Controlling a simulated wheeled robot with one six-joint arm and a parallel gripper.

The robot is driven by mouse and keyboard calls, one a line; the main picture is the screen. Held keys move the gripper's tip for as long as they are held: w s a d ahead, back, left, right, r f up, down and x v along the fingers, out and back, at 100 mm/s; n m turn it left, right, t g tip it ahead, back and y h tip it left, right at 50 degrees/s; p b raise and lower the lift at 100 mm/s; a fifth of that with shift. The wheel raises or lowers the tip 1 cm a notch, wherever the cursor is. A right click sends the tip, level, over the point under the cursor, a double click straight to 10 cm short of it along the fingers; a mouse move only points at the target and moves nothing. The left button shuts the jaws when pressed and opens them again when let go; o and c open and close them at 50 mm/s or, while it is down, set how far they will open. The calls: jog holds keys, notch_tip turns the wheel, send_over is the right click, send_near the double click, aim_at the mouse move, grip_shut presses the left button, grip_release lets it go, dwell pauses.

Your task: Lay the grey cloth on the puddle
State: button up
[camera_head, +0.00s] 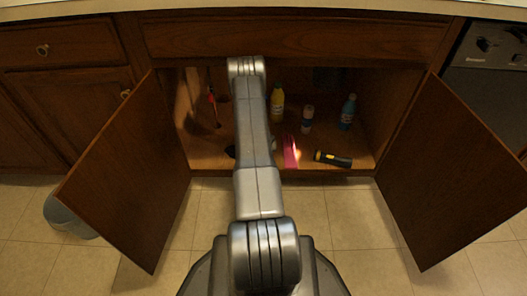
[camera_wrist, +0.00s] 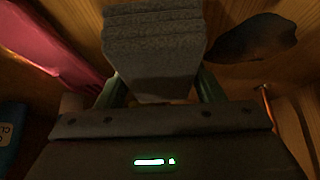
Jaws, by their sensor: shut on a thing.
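The grey cloth (camera_wrist: 153,55) is a thick folded block in the wrist view. My gripper (camera_wrist: 158,88) is shut on it, with a green finger at each side of its near end. The dark, smooth-edged puddle (camera_wrist: 253,38) lies on the wooden cabinet floor, just right of the cloth in the wrist view. The cloth does not cover the visible part of the puddle. I cannot tell how high the cloth is above the floor. In the head view, my arm hides the gripper and cloth, and a dark patch of the puddle (camera_head: 231,151) shows beside the arm.
A pink object (camera_wrist: 45,48) lies left of the cloth in the wrist view. In the head view, a yellow bottle (camera_head: 277,103), a small bottle (camera_head: 307,119), a blue bottle (camera_head: 347,112) and a flashlight (camera_head: 333,159) are right of my arm. Open doors (camera_head: 130,180) flank the cabinet.

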notch_tip(320, 180, up, 7)
jog(key=p, duration=0.5)
jog(key=shift+r, duration=0.15)
